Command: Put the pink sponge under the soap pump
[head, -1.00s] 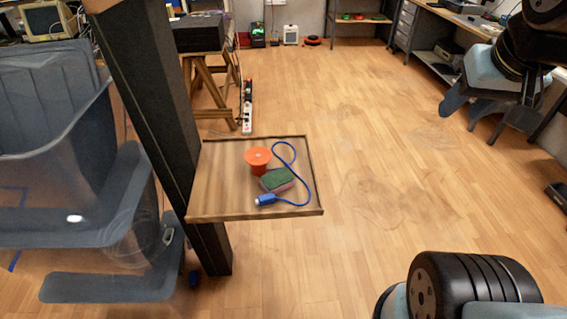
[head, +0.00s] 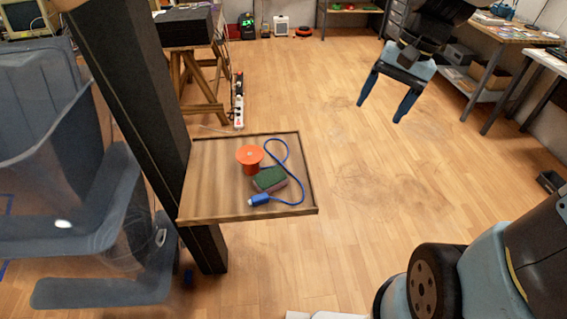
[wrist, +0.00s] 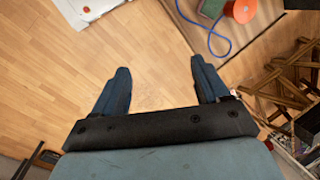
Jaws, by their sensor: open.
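A sponge (head: 269,179) with a dark green top and a dull pinkish side lies on a wooden tray-like shelf (head: 215,200), beside an orange spool-like piece (head: 250,157). The sponge (wrist: 212,8) also shows in part at the top edge of the wrist view. My gripper (head: 382,110) is open and empty, in the air over the floor to the right of the shelf. Its two blue fingers also show spread in the wrist view (wrist: 160,68), with only floor between them. I see no soap pump in either view.
A blue cable (head: 287,157) loops around the sponge on the shelf, its plug close to the sponge's front. The shelf has a raised rim and joins a dark post (head: 135,120). A trestle (head: 195,85) stands behind, workbenches (head: 500,45) at right. The middle floor is clear.

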